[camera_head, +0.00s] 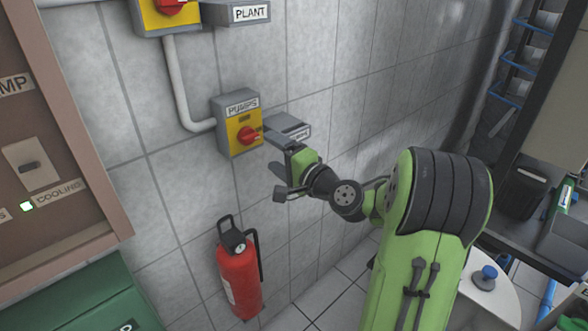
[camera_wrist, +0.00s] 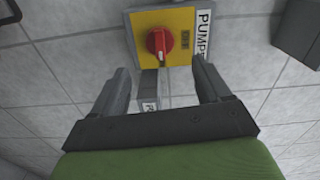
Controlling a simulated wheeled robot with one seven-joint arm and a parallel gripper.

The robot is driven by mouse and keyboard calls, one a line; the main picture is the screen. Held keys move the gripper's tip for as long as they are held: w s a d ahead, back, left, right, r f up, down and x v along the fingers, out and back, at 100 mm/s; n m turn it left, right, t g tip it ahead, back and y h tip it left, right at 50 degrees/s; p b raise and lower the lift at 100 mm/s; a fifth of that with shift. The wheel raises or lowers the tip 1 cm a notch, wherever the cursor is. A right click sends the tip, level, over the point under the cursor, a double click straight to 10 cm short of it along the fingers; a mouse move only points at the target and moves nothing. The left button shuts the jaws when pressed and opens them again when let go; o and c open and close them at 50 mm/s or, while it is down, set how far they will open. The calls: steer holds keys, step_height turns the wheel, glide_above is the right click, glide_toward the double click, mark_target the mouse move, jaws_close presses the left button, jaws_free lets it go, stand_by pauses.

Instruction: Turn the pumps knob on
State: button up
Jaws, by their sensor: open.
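The pumps switch is a grey box with a yellow plate (camera_head: 233,131) and a "PUMPS" label, fixed to the tiled wall. Its red knob (camera_head: 248,135) sits on the plate; in the wrist view the knob (camera_wrist: 159,41) lies ahead of my fingers, with a dark "OFF" window (camera_wrist: 185,39) beside it. My gripper (camera_head: 275,152) is just right of and below the box in the head view. In the wrist view my gripper (camera_wrist: 160,77) is open and empty, its two fingers apart, pointing toward the plate. No contact with the knob shows.
A small grey labelled box (camera_head: 291,129) is on the wall behind my gripper. A red fire extinguisher (camera_head: 239,275) stands below. A brown-framed panel (camera_head: 95,120) is at left.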

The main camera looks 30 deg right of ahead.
steer(key=s+d, duration=0.1)
steer(key=s, duration=0.6)
steer(key=shift+s+d+b, duration=0.2)
steer(key=shift+b, duration=0.2)
